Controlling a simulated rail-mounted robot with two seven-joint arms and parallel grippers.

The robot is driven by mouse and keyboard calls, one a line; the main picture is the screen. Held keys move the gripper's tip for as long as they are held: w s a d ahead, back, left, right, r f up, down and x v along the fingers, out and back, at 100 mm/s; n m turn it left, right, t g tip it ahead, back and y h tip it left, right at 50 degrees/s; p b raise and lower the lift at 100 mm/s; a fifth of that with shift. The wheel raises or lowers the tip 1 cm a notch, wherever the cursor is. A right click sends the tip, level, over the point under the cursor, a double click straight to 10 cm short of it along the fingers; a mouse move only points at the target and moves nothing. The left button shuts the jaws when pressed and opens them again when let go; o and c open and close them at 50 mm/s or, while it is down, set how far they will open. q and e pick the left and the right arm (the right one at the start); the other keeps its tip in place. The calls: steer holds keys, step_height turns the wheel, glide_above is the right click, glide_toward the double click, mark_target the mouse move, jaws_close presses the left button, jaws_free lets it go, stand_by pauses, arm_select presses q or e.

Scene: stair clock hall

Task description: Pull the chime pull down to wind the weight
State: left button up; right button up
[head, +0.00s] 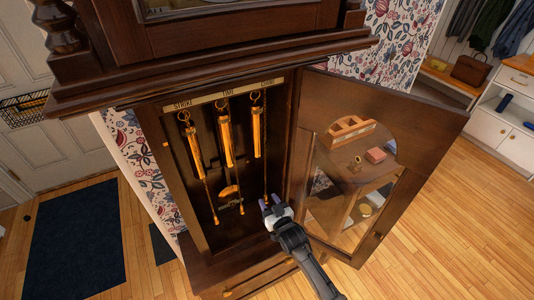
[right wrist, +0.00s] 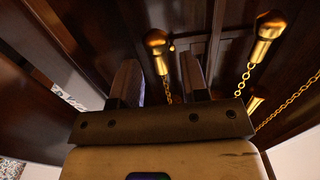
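The open clock case (head: 205,190) has three brass weights under a label strip reading STRIKE, TIME and what looks like CHIME. The right-hand weight (head: 257,132) hangs highest, with a thin chain (head: 265,172) running down beside it to my right gripper. My right gripper (head: 272,207) is at the low end of this chain, in front of the case opening. In the right wrist view its two fingers (right wrist: 160,82) stand apart, with a brass pull (right wrist: 158,42) and its chain in line with the gap. I cannot tell whether they touch. My left gripper is not in view.
The glazed clock door (head: 385,160) stands open close to the right of my right arm. The other two pulls (head: 214,214) (head: 241,207) hang left of the gripper. A brass pendulum bob (head: 229,191) is behind them. Wood floor lies clear at right.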

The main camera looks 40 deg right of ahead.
steer(key=shift+o, duration=0.4)
steer(key=shift+r, duration=0.15)
steer(key=shift+s+a+r+p, duration=0.15)
steer(key=shift+s+p, duration=0.15)
steer(key=shift+p, duration=0.15)
steer(key=s+a+p, duration=0.1)
steer(key=s+p, duration=0.5)
steer(key=s, duration=0.5)
steer(key=shift+a, duration=0.35)
steer(key=shift+f, duration=0.2)
